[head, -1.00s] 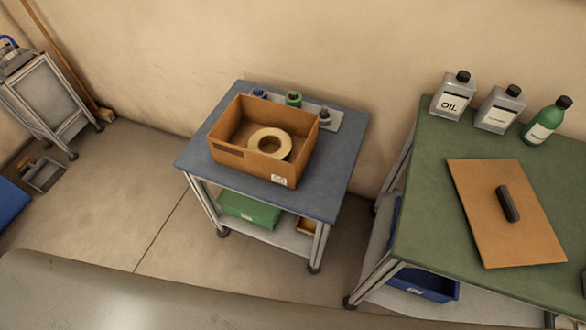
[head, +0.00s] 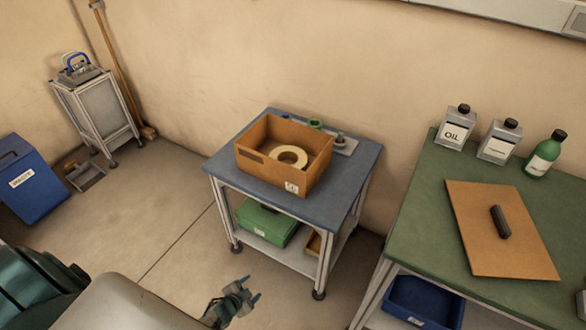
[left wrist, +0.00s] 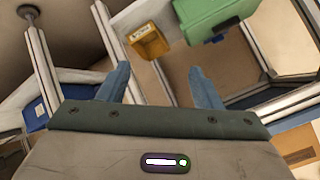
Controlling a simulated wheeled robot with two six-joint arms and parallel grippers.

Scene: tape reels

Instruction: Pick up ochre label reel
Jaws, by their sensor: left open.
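A pale yellowish reel (head: 291,151), the one that looks like the ochre label reel, lies in an open cardboard box (head: 272,180). The box's front wall hides the reel's lower part. The box stands on a small blue-topped cart (head: 345,190). My left gripper (head: 250,288) is open and empty, in front of the cart and below its top in the picture. In the left wrist view its two blue fingers (left wrist: 158,78) are spread with nothing between them. The reel does not show in that view. My right gripper is not in view.
Small items, one green (head: 315,124) and one grey (head: 340,141), stand behind the box. The cart's lower shelf holds a green case (head: 265,222) and a yellow bin (left wrist: 148,41). A green table (head: 420,220) with bottles stands right.

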